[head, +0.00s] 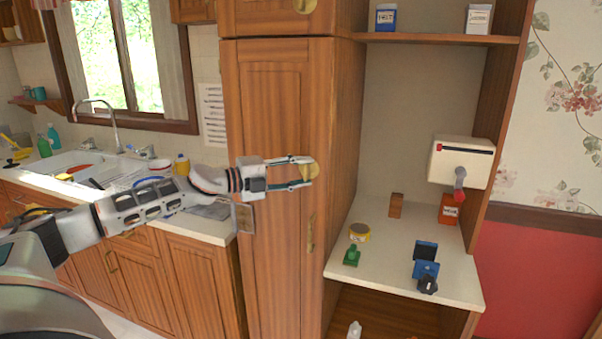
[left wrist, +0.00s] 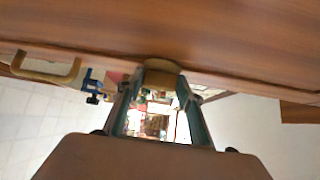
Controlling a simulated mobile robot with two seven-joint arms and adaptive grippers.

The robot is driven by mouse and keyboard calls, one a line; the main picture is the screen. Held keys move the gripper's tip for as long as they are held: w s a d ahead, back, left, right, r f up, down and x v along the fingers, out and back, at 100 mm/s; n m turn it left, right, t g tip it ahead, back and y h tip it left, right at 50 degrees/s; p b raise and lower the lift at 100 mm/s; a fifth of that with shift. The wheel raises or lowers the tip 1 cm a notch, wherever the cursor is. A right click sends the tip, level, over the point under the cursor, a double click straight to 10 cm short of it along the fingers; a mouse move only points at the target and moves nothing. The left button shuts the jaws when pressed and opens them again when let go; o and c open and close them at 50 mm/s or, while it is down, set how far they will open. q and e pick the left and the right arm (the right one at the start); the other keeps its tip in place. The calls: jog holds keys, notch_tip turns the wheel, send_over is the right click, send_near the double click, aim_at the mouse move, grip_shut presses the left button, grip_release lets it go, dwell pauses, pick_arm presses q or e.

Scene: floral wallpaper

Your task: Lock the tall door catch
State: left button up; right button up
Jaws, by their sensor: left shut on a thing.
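The tall wooden door (head: 280,110) is closed against its cabinet. A round brass catch (head: 312,168) sits near the door's right edge, at mid height. My left gripper (head: 304,172) reaches it from the left, with one finger above and one below, and is shut on it. In the left wrist view the brass catch (left wrist: 160,66) is between the two fingertips (left wrist: 160,78), against the wood. The fingers partly hide the catch. A brass handle (head: 311,232) is lower on the same door and also shows in the wrist view (left wrist: 45,68). My right gripper is not in view.
A second brass catch (head: 305,5) is on the upper door. A sink counter (head: 205,225) is behind my left arm.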

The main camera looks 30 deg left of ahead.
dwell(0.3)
pick_arm(q)
jog(key=o, duration=1.1)
jog(key=v, duration=0.7)
jog(key=shift+s+a, duration=0.15)
jog(key=shift+a, duration=0.05)
dwell(0.4)
